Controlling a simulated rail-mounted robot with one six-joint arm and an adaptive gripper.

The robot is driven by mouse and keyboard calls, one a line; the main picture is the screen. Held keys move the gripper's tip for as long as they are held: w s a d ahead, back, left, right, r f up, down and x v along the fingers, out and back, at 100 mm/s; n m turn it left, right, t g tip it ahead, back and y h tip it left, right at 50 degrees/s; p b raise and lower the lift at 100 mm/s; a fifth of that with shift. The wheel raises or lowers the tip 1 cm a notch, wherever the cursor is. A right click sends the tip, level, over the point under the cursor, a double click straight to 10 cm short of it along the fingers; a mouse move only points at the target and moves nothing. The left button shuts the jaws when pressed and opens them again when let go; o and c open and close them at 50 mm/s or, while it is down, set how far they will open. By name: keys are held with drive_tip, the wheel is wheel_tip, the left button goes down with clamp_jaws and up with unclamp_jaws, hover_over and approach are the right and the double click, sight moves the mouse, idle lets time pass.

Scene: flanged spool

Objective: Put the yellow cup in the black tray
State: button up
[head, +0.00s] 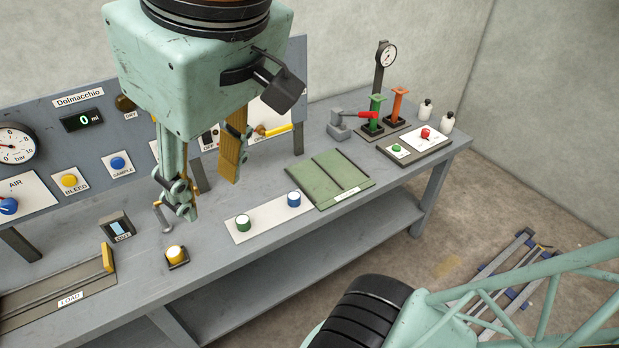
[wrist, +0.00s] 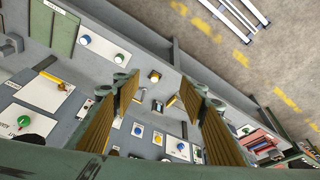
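The yellow cup (head: 176,252) stands upright near the front edge of the grey bench, on or in a small black square piece that looks like the black tray (head: 178,264). Which of on or in, I cannot tell. In the wrist view the yellow cup (wrist: 154,74) shows small, beyond and between the fingers, with a dark rim around it. My gripper (head: 212,196) is open and empty, its fingers wide apart, above the bench and behind the cup. It also shows in the wrist view (wrist: 160,88).
A green cup (head: 243,222) and a blue cup (head: 293,199) stand on a white mat (head: 268,228) to the right. A small display box (head: 117,228) and a metal hook-shaped part (head: 162,216) are near the cup. An upright panel (head: 60,150) runs along the back.

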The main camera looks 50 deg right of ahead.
drive_tip(key=s, duration=0.3)
drive_tip(key=shift+f+m, duration=0.2)
drive_tip(key=shift+m, duration=0.2)
idle(0.5)
